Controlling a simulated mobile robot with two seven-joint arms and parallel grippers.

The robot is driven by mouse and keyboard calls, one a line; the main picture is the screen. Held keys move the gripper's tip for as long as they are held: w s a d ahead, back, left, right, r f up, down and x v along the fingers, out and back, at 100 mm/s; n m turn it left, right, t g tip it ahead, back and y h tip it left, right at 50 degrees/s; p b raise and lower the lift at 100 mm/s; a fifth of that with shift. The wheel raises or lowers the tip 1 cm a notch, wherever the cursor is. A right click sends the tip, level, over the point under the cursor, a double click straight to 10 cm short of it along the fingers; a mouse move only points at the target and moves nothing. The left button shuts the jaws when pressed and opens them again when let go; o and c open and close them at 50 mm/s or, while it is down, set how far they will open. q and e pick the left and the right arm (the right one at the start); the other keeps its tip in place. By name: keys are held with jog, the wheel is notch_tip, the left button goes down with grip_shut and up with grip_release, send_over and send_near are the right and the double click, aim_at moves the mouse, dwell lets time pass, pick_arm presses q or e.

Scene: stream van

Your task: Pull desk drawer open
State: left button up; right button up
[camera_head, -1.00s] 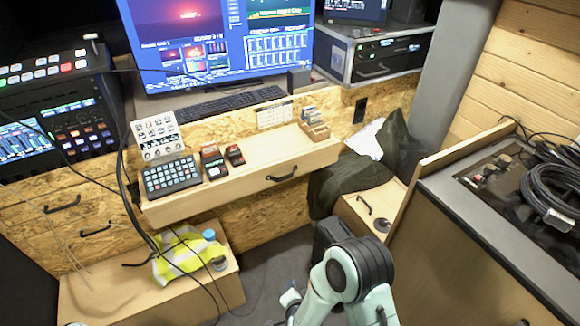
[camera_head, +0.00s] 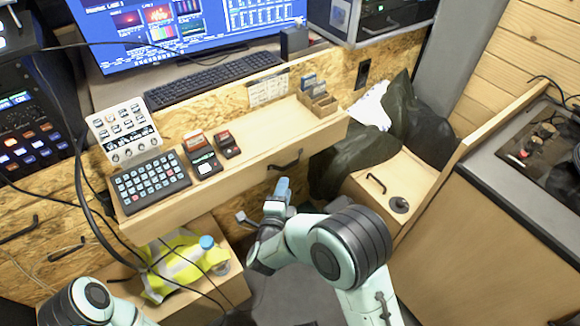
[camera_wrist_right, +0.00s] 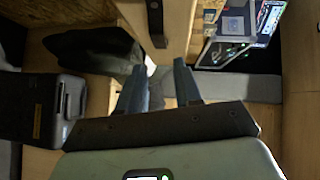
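The desk drawer (camera_head: 237,176) has a pale wooden front below the desk top, with a dark bar handle (camera_head: 287,160). I see no clear gap around its front, so it looks shut. My right gripper (camera_head: 279,188) is just below the handle in the head view, with bluish fingers pointing up toward it. In the right wrist view, the two fingers (camera_wrist_right: 159,68) are apart with nothing between them. The handle (camera_wrist_right: 156,22) is beyond the fingertips there, not held. My left arm shows at the lower left of the head view, but its gripper is out of view.
A keypad (camera_head: 150,182), small boxes (camera_head: 203,160) and a wooden organiser (camera_head: 318,100) stand on the desk top. A low box with a yellow vest (camera_head: 172,262) and a bottle (camera_head: 210,250) is below left. Dark cloth (camera_head: 340,172) and a wooden cabinet are right.

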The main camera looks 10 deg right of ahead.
jog(key=x, duration=0.9)
jog(key=shift+w+b, duration=0.35)
jog(key=shift+w, duration=0.05)
jog(key=shift+f, duration=0.1)
grip_shut()
dwell(0.7)
